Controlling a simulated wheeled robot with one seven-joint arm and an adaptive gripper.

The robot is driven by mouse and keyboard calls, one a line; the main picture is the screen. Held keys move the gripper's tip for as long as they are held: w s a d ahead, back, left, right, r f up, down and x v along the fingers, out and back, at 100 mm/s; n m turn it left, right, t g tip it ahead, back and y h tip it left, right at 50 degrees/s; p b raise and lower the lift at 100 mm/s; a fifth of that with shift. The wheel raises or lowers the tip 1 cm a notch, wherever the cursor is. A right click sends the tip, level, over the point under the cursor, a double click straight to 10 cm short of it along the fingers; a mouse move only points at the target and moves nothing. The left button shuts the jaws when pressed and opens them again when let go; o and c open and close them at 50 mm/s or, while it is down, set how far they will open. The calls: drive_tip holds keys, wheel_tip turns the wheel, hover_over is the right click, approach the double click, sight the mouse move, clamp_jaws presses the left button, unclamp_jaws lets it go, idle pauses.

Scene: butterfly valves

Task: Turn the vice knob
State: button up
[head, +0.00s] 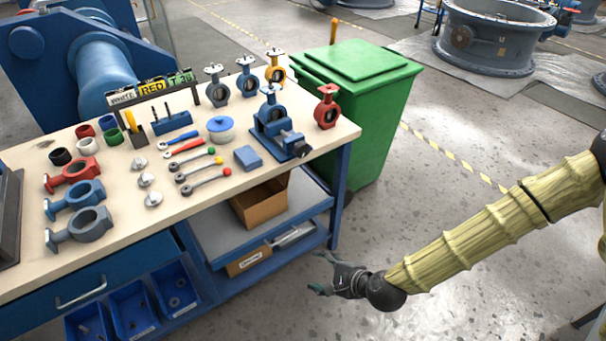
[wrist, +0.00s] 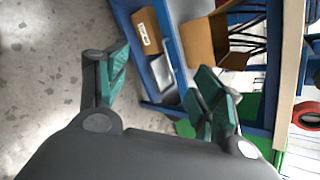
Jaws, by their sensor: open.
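My gripper (head: 319,273) is open and empty in the head view, below bench height and out in front of the bench's right end, well apart from the vice. The vice does not show clearly in the wrist view.
The workbench (head: 225,205) holds several valves, tools and coloured rings. A cardboard box (head: 262,203) sits on its lower shelf, also in the wrist view (wrist: 207,45). A green bin (head: 375,115) stands behind the right end. The floor (head: 440,215) right of the bench is clear.

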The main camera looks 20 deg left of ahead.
drive_tip(key=w+a+r+m+t+y+b, duration=0.1)
drive_tip(key=w+a+r+m+t+b, duration=0.15)
drive_tip(key=w, duration=0.25)
drive_tip(key=w+a+r+m+t+y+b, duration=0.1)
drive_tip(key=w+a+r+m+y+b, duration=0.1)
drive_tip(key=w+a+r+m+b, duration=0.3)
drive_tip(key=m+t+y+b, duration=0.2)
drive_tip(key=m+t+b, duration=0.1)
approach(304, 152)
drive_tip(key=w, duration=0.1)
drive_tip(key=shift+s+a+x, duration=0.1)
drive_tip(key=shift+s+x, duration=0.05)
drive_tip(key=shift+x, duration=2.4)
drive_tip(key=shift+s+a+x, duration=0.1)
drive_tip(key=shift+x, duration=2.45)
drive_tip(key=c, duration=1)
drive_tip(key=shift+n, duration=0.25)
